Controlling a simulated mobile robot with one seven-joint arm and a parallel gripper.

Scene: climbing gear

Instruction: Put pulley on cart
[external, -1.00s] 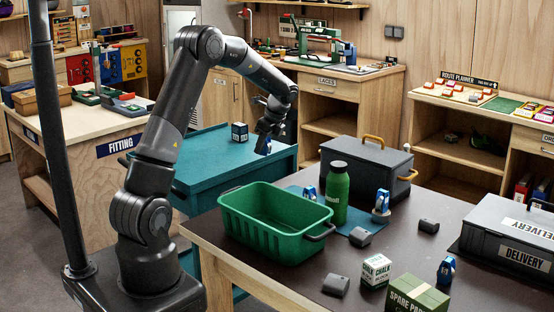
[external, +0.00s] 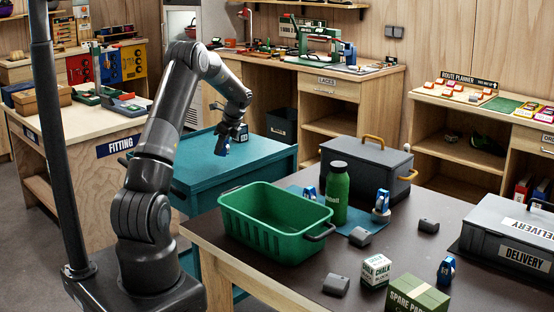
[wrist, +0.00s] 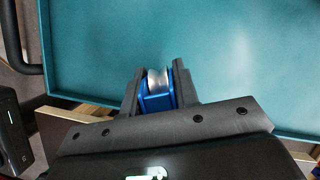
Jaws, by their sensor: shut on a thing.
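My gripper (external: 226,143) is shut on a blue pulley (external: 222,150). In the wrist view the pulley's blue body and silvery wheel (wrist: 158,80) sit between the two dark fingers. The teal cart (external: 262,160) stands behind the dark table, and my gripper holds the pulley over its top. The wrist view shows the cart's bare teal top (wrist: 230,50) beyond the fingertips. I cannot tell the exact gap between pulley and cart.
The dark table (external: 300,285) holds a green crate (external: 262,240), a green bottle (external: 337,190), a grey toolbox (external: 365,170), a chalk box (external: 376,269) and other blue pulleys (external: 446,270). The cart top's right part is clear.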

